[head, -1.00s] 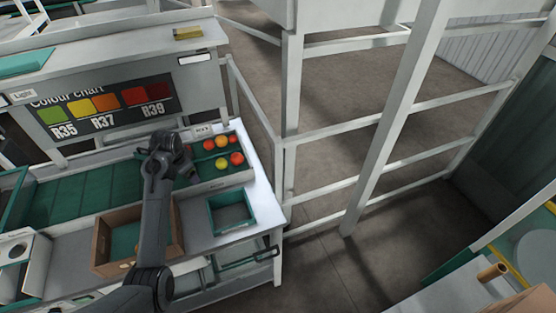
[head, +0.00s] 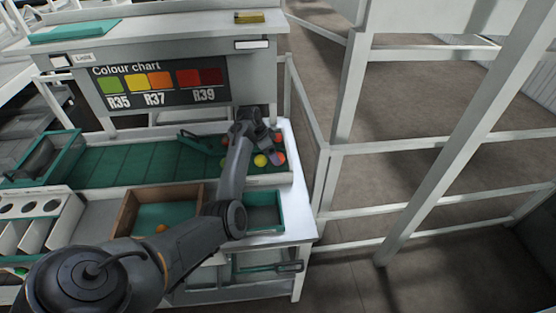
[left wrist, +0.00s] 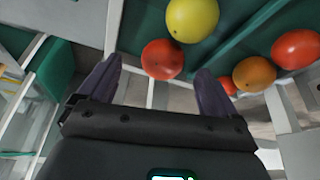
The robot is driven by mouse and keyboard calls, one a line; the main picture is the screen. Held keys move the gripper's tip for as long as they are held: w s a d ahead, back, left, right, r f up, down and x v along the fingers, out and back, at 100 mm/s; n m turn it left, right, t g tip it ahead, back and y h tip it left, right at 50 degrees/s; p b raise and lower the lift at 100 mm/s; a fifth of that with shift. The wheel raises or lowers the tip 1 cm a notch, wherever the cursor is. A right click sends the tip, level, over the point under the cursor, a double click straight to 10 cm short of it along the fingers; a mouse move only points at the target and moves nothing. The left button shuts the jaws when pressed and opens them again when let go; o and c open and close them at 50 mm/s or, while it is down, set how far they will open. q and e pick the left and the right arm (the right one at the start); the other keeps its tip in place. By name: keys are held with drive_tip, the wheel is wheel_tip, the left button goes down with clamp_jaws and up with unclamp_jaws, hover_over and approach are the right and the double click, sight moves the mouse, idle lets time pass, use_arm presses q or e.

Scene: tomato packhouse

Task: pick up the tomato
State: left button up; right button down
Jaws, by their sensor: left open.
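Several tomatoes lie at the right end of the green belt. In the head view a yellow tomato (head: 261,160) and a red tomato (head: 279,158) show beside my left gripper (head: 262,148), which partly hides the others. In the left wrist view, my left gripper (left wrist: 155,84) is open and empty, its two fingers spread. A red tomato (left wrist: 162,60) lies just beyond the gap between the fingertips. The yellow tomato (left wrist: 192,18) is behind it, and an orange tomato (left wrist: 254,74) and another red one (left wrist: 297,50) lie to the right. Which tomato is meant cannot be told.
A colour chart board (head: 160,88) stands behind the green belt (head: 125,163). A brown box (head: 128,212) and a green crate (head: 281,212) sit in front of the belt. White railings (head: 430,145) stand to the right of the bench.

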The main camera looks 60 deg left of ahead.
use_arm(q)
drive_tip(key=x, duration=0.2)
drive_tip(key=b+x, duration=0.1)
drive_tip(key=x, duration=0.1)
drive_tip(key=shift+w+a, duration=0.2)
drive_tip(key=shift+w, duration=0.25)
drive_tip(key=shift+w+d+f, duration=0.1)
drive_tip(key=shift+f, duration=0.35)
drive_tip(key=shift+c, duration=0.4)
drive_tip(key=c, duration=0.7)
